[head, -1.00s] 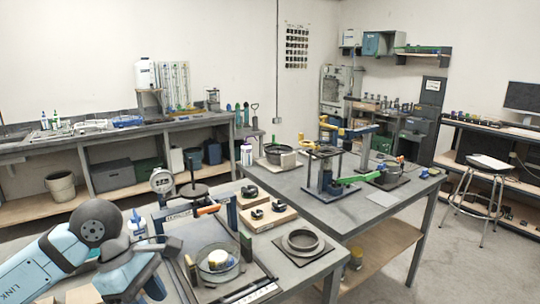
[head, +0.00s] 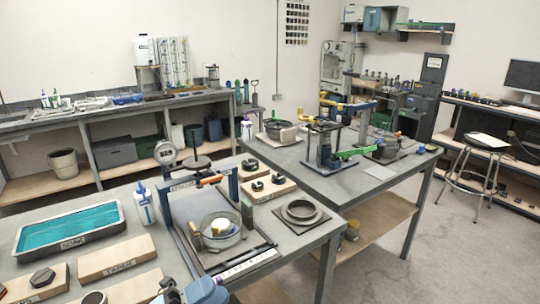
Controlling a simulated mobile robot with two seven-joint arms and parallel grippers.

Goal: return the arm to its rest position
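Only a small part of my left arm shows, at the bottom edge of the head view. Its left gripper (head: 172,292) appears there as dark and pale-blue pieces, cut off by the picture edge, just in front of the lever frame (head: 168,222). Its fingertips are not clear, so I cannot tell whether it is open or shut, or whether it holds anything. My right gripper is not in view.
On the near table are a tray of teal liquid (head: 70,229), a white bottle (head: 145,204), wooden blocks (head: 117,257), a glass dish (head: 221,230) and a ring on a dark plate (head: 299,211). A second table (head: 300,171) holds another lever frame. Floor at right is mostly clear.

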